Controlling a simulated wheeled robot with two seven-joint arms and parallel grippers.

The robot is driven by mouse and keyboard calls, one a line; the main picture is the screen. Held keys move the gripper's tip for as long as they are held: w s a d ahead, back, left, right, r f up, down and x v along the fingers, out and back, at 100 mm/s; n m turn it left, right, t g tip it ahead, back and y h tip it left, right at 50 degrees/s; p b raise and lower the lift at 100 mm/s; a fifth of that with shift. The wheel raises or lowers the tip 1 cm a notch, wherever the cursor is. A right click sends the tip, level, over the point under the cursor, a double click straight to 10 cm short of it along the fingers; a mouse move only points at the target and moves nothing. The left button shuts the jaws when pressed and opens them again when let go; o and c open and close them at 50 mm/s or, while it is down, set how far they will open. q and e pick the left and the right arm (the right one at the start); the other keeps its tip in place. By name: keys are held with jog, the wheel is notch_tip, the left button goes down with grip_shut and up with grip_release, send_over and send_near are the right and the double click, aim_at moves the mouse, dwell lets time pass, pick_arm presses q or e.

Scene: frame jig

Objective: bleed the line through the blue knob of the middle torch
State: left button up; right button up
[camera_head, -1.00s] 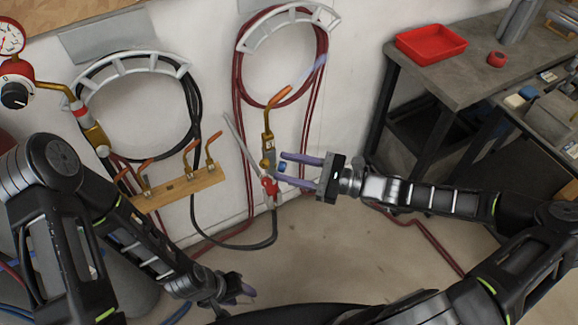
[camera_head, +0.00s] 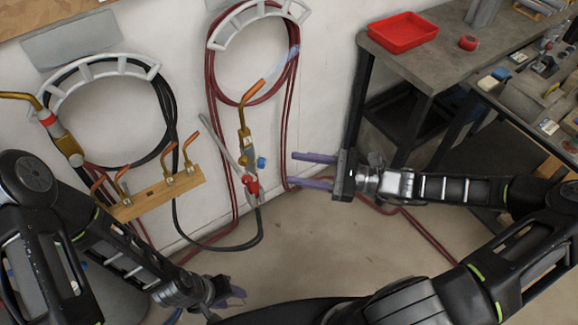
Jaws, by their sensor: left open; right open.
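The middle torch (camera_head: 243,140) hangs upright against the wall below the red hose coil, with a copper tip bent up to the right. Its blue knob (camera_head: 261,162) sticks out on its right side. A red knob (camera_head: 251,184) sits lower on the same torch. My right gripper (camera_head: 294,170) is open and empty, to the right of the blue knob. Its purple fingers point left, and a gap shows between them and the knob. My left gripper (camera_head: 239,297) is low in the view near the floor, open, partly hidden by its own arm.
A wooden rack (camera_head: 157,196) with several copper tips is on the wall at left. Another torch (camera_head: 62,140) hangs beside the black hose coil (camera_head: 170,110). A grey workbench (camera_head: 440,62) with a red tray (camera_head: 403,32) stands at right. Red hose (camera_head: 425,235) lies on the floor.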

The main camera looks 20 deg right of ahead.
jog(key=shift+c, duration=0.2)
jog(key=s+a+f+n+g+h, duration=0.4)
jog(key=s+a+f+n+g, duration=0.35)
jog(key=s+a+f, duration=0.4)
jog(key=s+d+f+n+h, duration=0.1)
jog(key=s+f+n+h, duration=0.2)
jog(key=f, duration=0.4)
jog(key=s+d+f+n+h, duration=0.1)
jog(key=s+f+n+h, duration=0.1)
jog(key=f+n+h, duration=0.3)
notch_tip(320, 180, down, 2)
jog(key=n, duration=0.3)
jog(key=shift+s+d+f, duration=0.2)
jog(key=shift+s+d, duration=0.2)
jog(key=shift+c, duration=0.8)
